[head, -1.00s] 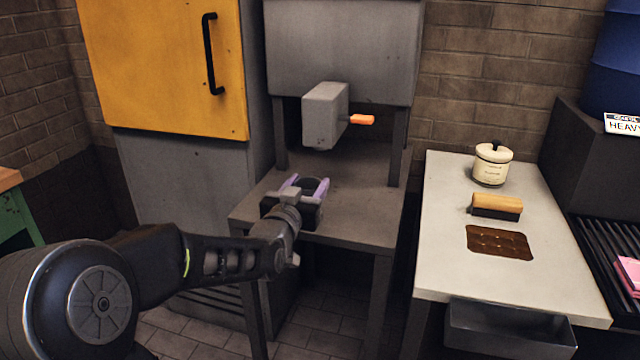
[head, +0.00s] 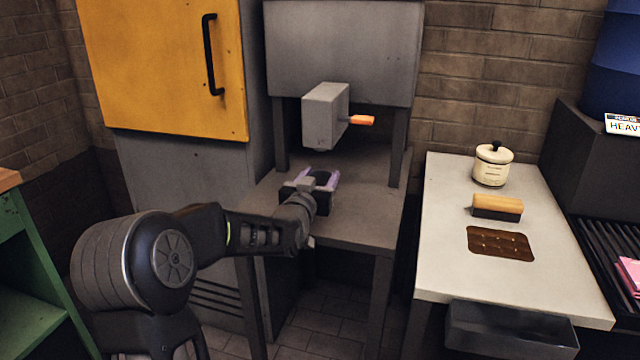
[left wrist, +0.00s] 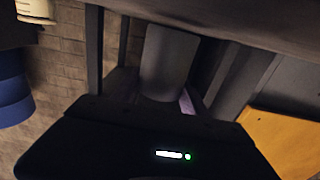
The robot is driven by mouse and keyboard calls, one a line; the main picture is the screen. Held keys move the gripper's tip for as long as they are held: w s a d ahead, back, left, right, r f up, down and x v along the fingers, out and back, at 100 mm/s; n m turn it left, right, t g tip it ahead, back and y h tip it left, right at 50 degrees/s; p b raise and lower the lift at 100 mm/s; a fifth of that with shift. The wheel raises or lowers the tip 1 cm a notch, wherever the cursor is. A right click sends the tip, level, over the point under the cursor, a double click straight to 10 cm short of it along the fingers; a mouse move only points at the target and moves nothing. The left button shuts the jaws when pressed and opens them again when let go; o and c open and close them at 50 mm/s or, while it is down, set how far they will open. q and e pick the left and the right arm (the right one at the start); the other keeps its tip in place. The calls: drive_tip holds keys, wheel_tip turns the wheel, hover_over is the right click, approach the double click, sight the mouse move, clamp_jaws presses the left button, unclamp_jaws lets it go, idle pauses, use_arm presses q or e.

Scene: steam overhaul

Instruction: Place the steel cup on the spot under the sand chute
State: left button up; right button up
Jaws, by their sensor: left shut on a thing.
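My left gripper (head: 322,181), with purple fingertips, is shut on the steel cup. In the head view the cup is mostly hidden by the gripper; only a dark patch shows between the fingers. In the left wrist view the grey steel cup (left wrist: 168,60) stands out beyond the gripper. The sand chute (head: 325,116) is a grey box with an orange handle (head: 362,120), under a grey hopper. The gripper is over the front part of the grey stand (head: 372,215), lower than the chute and in front of it. I cannot make out a marked spot. My right gripper is not in view.
The stand's legs (head: 398,150) flank the chute. A yellow-doored cabinet (head: 165,65) stands close on the left. A blue barrel (head: 610,70) is beyond.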

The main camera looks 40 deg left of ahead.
use_arm(q)
drive_tip(key=shift+f, duration=0.5)
drive_tip(key=shift+f, duration=0.2)
drive_tip(key=o, duration=1.5)
drive_tip(key=shift+o, duration=0.2)
drive_tip(key=shift+r, duration=0.15)
drive_tip(key=shift+r, duration=0.15)
drive_tip(key=v, duration=1.2)
